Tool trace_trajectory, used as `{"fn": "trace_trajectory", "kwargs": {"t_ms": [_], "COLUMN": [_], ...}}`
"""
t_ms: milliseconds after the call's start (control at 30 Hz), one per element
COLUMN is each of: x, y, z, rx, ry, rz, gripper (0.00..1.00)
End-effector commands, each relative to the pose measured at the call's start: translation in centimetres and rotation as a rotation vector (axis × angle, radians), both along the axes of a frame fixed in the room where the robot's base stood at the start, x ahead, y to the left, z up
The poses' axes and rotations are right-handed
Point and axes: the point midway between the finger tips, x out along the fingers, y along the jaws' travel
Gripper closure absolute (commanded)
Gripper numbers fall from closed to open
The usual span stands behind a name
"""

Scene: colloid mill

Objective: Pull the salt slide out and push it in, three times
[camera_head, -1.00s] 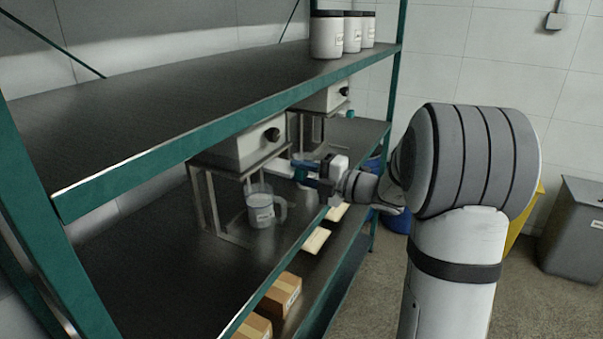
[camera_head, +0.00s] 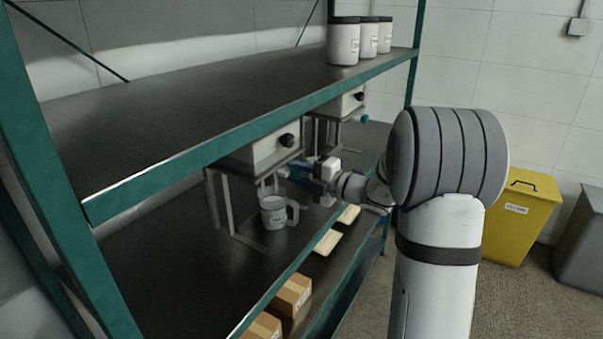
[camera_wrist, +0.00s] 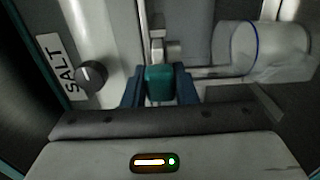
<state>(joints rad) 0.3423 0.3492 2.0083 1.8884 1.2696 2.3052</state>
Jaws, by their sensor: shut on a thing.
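The salt unit (camera_head: 258,147), a pale box on a metal stand with a black knob, is on the lower shelf; in the wrist view its SALT label (camera_wrist: 66,66) is at left, beside the black knob (camera_wrist: 90,75). My gripper (camera_wrist: 159,92) is shut on the teal handle (camera_wrist: 159,80) of the salt slide, with one finger on each side. In the head view my gripper (camera_head: 290,172) is at the unit's front, under the box; the slide is mostly hidden there. A clear jug (camera_head: 275,211) stands beneath the unit, apart from my gripper.
A second similar unit (camera_head: 345,105) stands farther along the shelf. The green upper shelf edge (camera_head: 200,152) passes in front of the unit's top. Lidded jars (camera_head: 344,42) stand on the upper shelf. Boxes (camera_head: 292,294) lie below. A yellow bin (camera_head: 520,215) is at right.

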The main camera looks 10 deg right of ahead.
Motion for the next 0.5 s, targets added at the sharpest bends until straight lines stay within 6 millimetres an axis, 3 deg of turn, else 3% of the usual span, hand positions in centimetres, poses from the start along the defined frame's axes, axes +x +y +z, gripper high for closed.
{"fn": "trace_trajectory", "kwargs": {"t_ms": [67,100,367,500], "x": [-0.08,-0.1,-0.13,-0.13], "y": [-0.06,-0.13,-0.56,-0.64], "z": [-0.03,-0.04,-0.06,-0.06], "rx": [0.0,0.0,0.001,0.001], "ry": [0.0,0.0,0.001,0.001], "rz": [0.002,0.001,-0.007,-0.009], "gripper": [1.0,0.74,0.53,0.53]}}
